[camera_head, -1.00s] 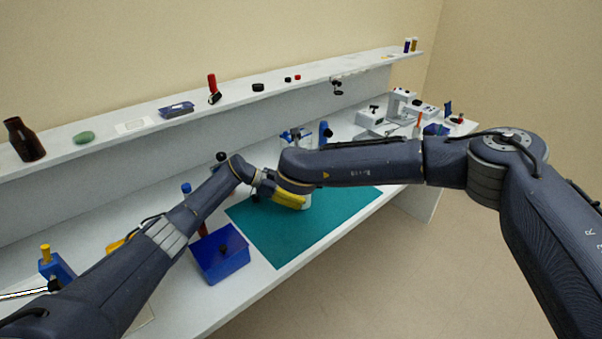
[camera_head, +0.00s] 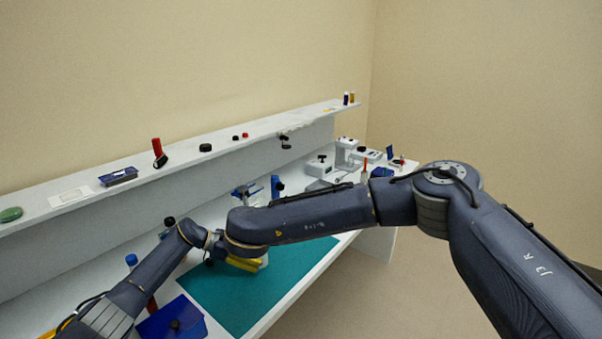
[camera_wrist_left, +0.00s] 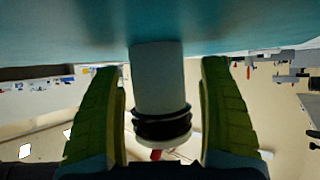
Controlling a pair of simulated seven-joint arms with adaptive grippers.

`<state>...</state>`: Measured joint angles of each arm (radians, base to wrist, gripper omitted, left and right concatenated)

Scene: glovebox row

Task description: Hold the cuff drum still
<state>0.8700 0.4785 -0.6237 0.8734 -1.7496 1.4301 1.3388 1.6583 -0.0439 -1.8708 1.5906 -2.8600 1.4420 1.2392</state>
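The cuff drum (camera_wrist_left: 158,80) appears to be the pale grey cylinder in the left wrist view, with black rings (camera_wrist_left: 162,124) near one end. My left gripper (camera_wrist_left: 160,66) has its two yellow-green fingers on either side of the drum, with a gap on both sides. It is open around the drum, not touching it. In the head view, the yellow fingers of my left gripper (camera_head: 242,264) show beside a pale part of the drum (camera_head: 263,259). My right forearm covers most of that spot. My right gripper is hidden behind it.
A teal mat (camera_head: 225,300) lies under the work area. A blue box (camera_head: 172,322) with a black knob sits at the front left. Blue fixtures (camera_head: 277,186) stand behind my right arm. A shelf (camera_head: 225,149) with small items runs along the back. White equipment (camera_head: 345,155) stands farther right.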

